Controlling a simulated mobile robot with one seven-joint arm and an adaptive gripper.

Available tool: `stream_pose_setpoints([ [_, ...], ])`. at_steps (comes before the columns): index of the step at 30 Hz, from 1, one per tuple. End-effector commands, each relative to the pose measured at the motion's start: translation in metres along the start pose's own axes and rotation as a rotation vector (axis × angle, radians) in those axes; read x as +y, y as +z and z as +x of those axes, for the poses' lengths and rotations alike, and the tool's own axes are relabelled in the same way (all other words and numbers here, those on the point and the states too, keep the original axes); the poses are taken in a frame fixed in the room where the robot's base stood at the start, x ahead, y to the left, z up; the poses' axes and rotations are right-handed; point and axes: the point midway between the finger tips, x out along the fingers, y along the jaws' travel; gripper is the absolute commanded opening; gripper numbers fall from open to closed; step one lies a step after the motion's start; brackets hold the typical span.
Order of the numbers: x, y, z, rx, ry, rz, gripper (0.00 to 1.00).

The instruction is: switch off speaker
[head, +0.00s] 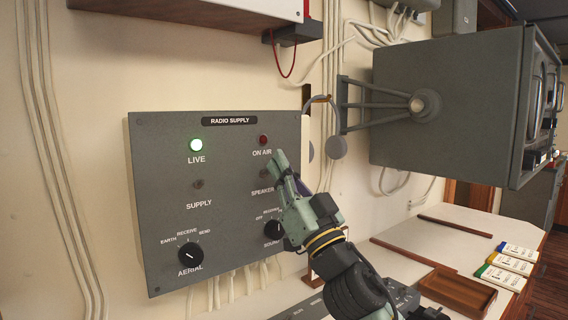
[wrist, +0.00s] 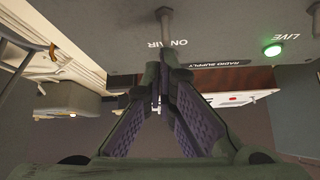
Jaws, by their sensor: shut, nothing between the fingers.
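The grey radio supply panel (head: 160,220) is on the wall in the head view. Its speaker switch (head: 264,173) is a small toggle above the SPEAKER label and below the ON AIR label. In the wrist view, where the panel is upside down, a grey toggle lever (wrist: 166,20) sticks out by the ON AIR label. It seems to be the speaker switch. My gripper (head: 280,157) is shut and empty, its tips just right of the switch in the head view. In the wrist view the tips (wrist: 164,50) are close to the lever's end; I cannot tell whether they touch.
The supply switch (head: 197,184), aerial knob (head: 191,254) and sound knob (head: 274,229) share the panel. The live lamp (head: 196,145) glows green; the on-air lamp (head: 263,139) is dark red. A large grey box (head: 445,100) juts out at the right above a white desk (head: 440,232).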

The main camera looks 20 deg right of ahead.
Motion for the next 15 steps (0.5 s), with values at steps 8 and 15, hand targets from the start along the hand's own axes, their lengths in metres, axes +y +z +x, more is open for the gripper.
stream_pose_setpoints([
  [8,0.0001,0.0008,-0.0015,0.000,0.000,0.000,0.00],
  [15,0.0003,0.0018,-0.0035,0.000,0.000,0.000,0.00],
])
